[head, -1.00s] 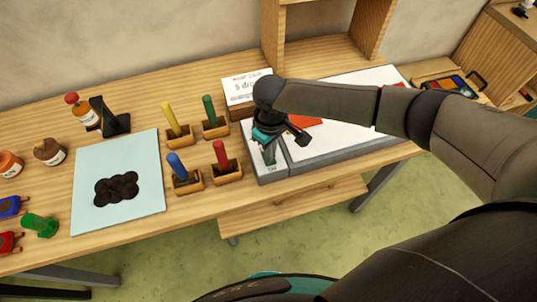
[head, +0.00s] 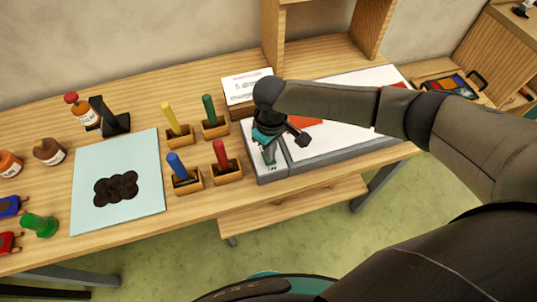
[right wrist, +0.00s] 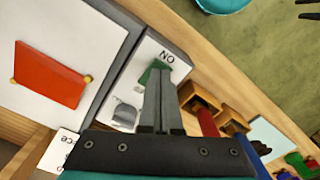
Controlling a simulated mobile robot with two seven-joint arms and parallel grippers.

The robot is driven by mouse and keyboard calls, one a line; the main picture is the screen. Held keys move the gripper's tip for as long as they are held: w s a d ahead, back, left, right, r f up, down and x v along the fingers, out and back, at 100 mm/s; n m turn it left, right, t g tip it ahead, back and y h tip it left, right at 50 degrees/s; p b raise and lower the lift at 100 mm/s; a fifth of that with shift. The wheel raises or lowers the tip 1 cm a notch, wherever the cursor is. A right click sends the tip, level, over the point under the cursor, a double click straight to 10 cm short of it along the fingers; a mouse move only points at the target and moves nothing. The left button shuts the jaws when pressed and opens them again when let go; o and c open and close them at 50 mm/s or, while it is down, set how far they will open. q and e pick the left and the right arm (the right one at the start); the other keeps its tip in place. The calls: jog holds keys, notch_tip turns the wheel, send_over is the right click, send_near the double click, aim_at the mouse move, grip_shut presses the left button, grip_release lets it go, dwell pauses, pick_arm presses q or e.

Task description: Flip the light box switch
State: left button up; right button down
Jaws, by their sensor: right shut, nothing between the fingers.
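The light box (head: 345,139) is a grey-edged box with a white top at the right of the bench. A narrow white strip (head: 271,172) at its left end carries the switch. In the right wrist view a green switch part (right wrist: 152,72) shows beside printed "ON" letters, partly behind my fingers. A grey rounded piece (right wrist: 125,115) lies on the same strip. My right gripper (head: 269,158) is shut and empty, pointing down over the strip; its fingertips (right wrist: 160,75) are at the green part. I cannot tell whether they touch it. My left gripper is not in view.
A red-orange piece (right wrist: 50,75) lies on the white top. A printed card (head: 247,86) stands behind the strip. Wooden holders with yellow (head: 171,118), green (head: 209,109), blue (head: 177,165) and red (head: 220,154) sticks stand left. A pale blue mat (head: 145,150) lies further left.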

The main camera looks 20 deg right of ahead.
jog(key=shift+f+b, duration=0.35)
jog(key=shift+f, duration=0.35)
dwell(0.3)
notch_tip(320, 180, up, 7)
jog(key=p, duration=0.8)
jog(key=shift+r, duration=0.1)
dwell(0.4)
